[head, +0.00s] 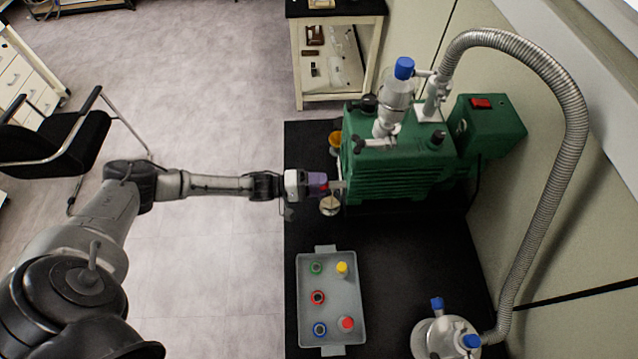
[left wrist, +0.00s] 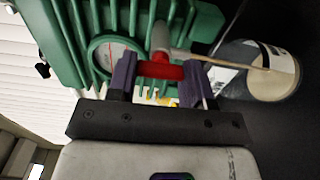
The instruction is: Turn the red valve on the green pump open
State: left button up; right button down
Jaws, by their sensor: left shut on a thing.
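The green pump (head: 397,160) stands on the black table top, and its ribbed body (left wrist: 75,30) fills the upper left of the left wrist view. The red valve (left wrist: 160,71) is a short red handle on a pale stem at the pump's lower front. My left gripper (left wrist: 161,77) is shut on the red valve, with one purple finger at each end of the handle. In the head view my left gripper (head: 323,184) reaches the pump's left side and mostly hides the valve. My right gripper is out of view.
A grey tray (head: 335,333) with several coloured caps lies on the table below the gripper. A small jar (head: 329,206) stands close beside the gripper. A ribbed metal hose (head: 572,130) runs from the pump to a blue-capped vessel (head: 445,338).

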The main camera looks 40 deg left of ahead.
pick_arm(q)
jog(key=o, duration=0.9)
jog(key=shift+b+v, duration=0.5)
jog(key=shift+v, duration=6.45)
